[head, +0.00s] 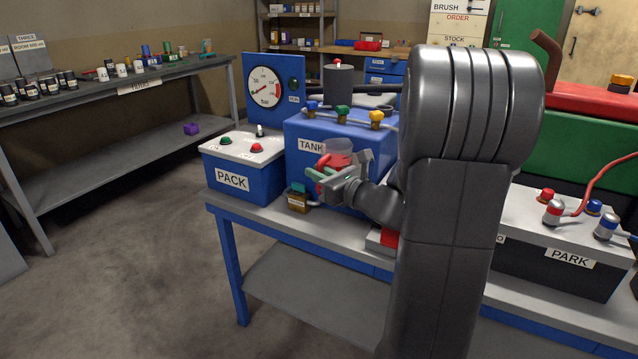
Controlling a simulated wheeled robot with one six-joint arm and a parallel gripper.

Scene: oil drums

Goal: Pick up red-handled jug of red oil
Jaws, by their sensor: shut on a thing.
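The jug of red oil (338,151) shows in the head view in front of the blue tank, with a clear upper part and red lower down. Its red handle (322,163) is on the left side, close to my fingers. My gripper (330,174) is shut on the jug, apparently at the handle. The gripper hides the jug's lower part, and I cannot tell whether its base touches anything. My arm hides much of the bench to the right.
The blue TANK box (303,133) stands behind the jug, with coloured valves on top. A PACK box (231,182) is at left and a small brown container (298,198) is below the gripper. A PARK box (567,258) stands at right. Open floor lies at left.

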